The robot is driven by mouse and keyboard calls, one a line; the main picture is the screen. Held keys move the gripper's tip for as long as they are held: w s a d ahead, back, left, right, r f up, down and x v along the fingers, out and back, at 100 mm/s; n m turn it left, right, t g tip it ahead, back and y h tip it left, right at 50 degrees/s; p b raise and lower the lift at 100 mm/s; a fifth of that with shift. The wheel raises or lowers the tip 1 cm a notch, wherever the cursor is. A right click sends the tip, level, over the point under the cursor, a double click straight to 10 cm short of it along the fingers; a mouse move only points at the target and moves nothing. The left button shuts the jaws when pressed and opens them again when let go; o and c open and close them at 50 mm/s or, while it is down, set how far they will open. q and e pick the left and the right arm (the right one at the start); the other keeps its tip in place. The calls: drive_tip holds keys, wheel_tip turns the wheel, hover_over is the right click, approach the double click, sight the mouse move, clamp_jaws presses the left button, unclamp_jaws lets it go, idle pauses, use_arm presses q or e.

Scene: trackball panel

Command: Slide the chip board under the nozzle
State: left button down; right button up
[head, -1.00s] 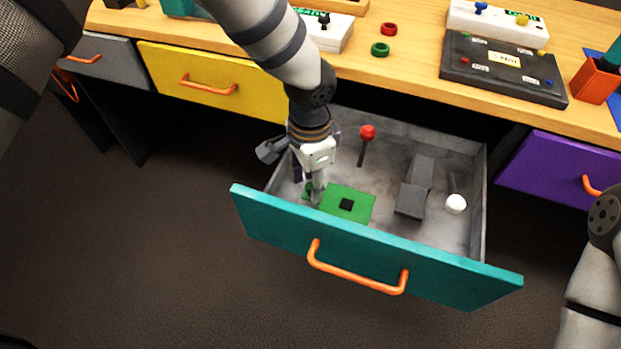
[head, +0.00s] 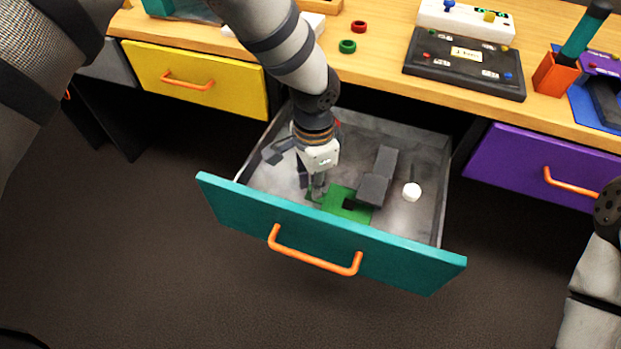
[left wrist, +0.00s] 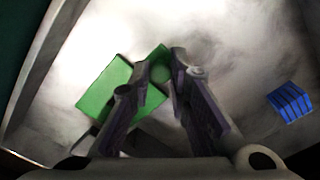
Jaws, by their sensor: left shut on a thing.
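The green chip board (head: 336,197) with its dark chip lies on the floor of the open teal drawer, close behind the front panel. A grey angled block (head: 374,188), which looks like the nozzle, stands beside it. In the head view its near end overlaps the board's right side; I cannot tell how far the board is under it. My left gripper (head: 316,192) reaches down at the board's left end and is shut on a green part of it. In the left wrist view the board (left wrist: 104,88) shows beside the fingers (left wrist: 164,68). My right gripper is out of view.
The drawer's teal front (head: 330,240) and grey side walls surround the work. In the left wrist view a blue ribbed block (left wrist: 290,102) lies to the right. The desk top (head: 380,62) is above and behind.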

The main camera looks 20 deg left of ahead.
sight(333, 200)
use_arm(q)
drive_tip(key=d, duration=0.3)
drive_tip(key=shift+d, duration=0.35)
drive_tip(key=shift+s+d, duration=0.1)
drive_tip(key=c, duration=1.5)
unclamp_jaws()
drive_tip(key=shift+d, duration=0.1)
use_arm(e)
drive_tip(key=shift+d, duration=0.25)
use_arm(q)
wheel_tip(333, 200, up, 12)
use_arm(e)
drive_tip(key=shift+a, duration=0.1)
